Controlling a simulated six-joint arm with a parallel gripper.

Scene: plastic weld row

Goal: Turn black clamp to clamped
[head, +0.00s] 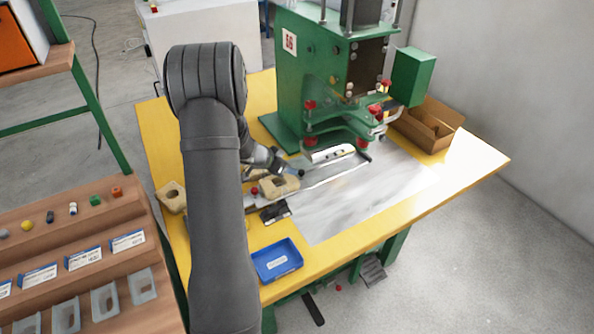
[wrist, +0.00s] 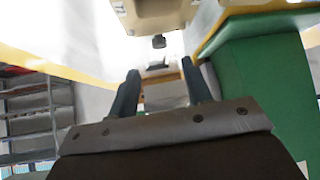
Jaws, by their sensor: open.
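A small black knob (head: 301,173), which looks like the black clamp's handle, sits at the right side of a tan block (head: 280,186) on the workbench. A small dark knob below a tan body also shows ahead of the fingers in the wrist view (wrist: 159,41); it may be the same one. My gripper (head: 284,170) is close to the tan block, just left of the knob. In the wrist view its two fingers (wrist: 162,88) stand apart with nothing between them. The clamp's position is too small to read, and my arm hides part of that area.
A green press (head: 325,75) stands behind, with red knobs and a white cylinder (head: 330,154) at its front. A blue tray (head: 277,261) lies at the front edge, a cardboard box (head: 428,125) at right. The metal sheet (head: 360,205) is mostly bare.

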